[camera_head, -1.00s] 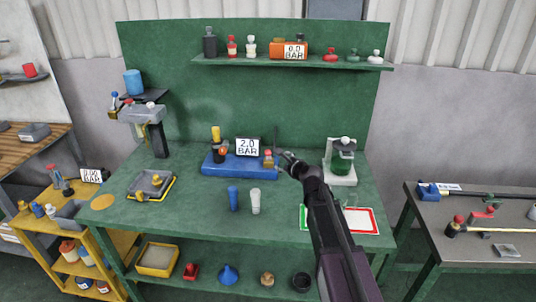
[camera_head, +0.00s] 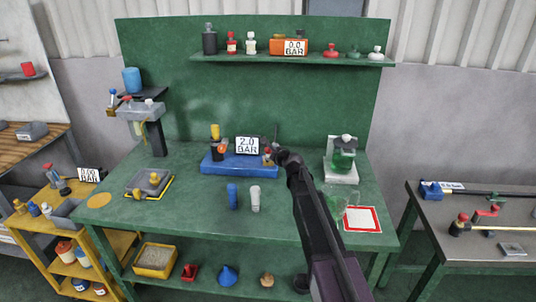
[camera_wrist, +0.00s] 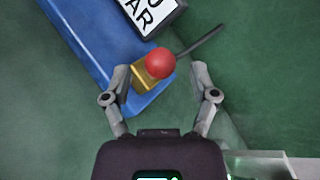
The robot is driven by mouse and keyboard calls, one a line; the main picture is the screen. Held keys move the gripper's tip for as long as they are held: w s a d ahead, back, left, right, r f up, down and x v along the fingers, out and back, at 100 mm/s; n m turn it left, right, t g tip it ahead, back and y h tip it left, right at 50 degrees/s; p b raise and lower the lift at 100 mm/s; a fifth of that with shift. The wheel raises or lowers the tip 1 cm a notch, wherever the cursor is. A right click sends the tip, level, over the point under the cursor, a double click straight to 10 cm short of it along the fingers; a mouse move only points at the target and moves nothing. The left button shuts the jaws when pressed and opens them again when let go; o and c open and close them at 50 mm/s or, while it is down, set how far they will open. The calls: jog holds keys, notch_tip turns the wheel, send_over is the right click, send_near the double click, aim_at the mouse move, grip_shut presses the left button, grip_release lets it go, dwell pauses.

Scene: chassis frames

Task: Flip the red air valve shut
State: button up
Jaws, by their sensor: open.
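A red ball knob (camera_wrist: 160,64) sits over a brass block (camera_wrist: 147,78) at the end of the blue base (camera_wrist: 90,38). A thin dark rod (camera_wrist: 201,40) slants up and right from the block. The blue base (camera_head: 213,163) lies on the green bench, with a "2.0 BAR" display (camera_head: 247,146) on it. My gripper (camera_wrist: 161,77) is open in the wrist view, with one finger on each side of the block and knob. Whether a finger touches them I cannot tell. In the head view my gripper (camera_head: 274,154) is at the base's right end, partly hiding the knob.
A green bottle on a white stand (camera_head: 342,172) is just right of my arm. A blue cup (camera_head: 232,196) and a clear cup (camera_head: 255,198) stand in front of the base. A red-edged card (camera_head: 362,219) lies front right. Another red lever (camera_head: 488,211) is on the right bench.

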jog(key=shift+x, duration=1.15)
jog(key=shift+d, duration=0.1)
grip_shut()
